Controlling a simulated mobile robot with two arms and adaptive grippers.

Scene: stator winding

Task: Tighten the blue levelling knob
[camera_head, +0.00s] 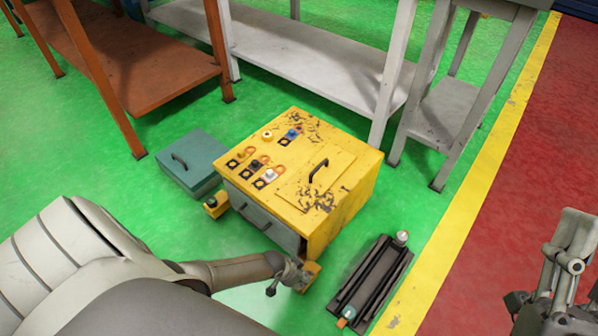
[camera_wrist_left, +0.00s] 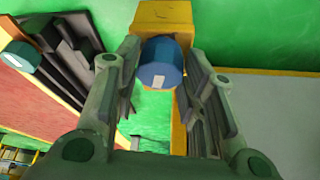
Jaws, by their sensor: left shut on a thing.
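The blue levelling knob (camera_wrist_left: 161,60) shows in the left wrist view as a round blue cylinder with a small pale mark on its face. It sits against a yellow bracket (camera_wrist_left: 162,16). My left gripper (camera_wrist_left: 162,82) has a finger on each side of the knob and is shut on it. In the head view my left gripper (camera_head: 291,274) is low at the front corner of the yellow cabinet (camera_head: 345,160), beside a yellow foot (camera_head: 312,272); the knob is hidden there. My right gripper (camera_head: 560,262) is at the right edge, away from the cabinet, its fingers unclear.
A dark rail-like piece (camera_head: 371,284) lies on the floor right of the cabinet. A teal box (camera_head: 188,160) stands to its left. A brown table (camera_head: 130,65) and a grey bench (camera_head: 300,60) stand behind. Green floor is open between them.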

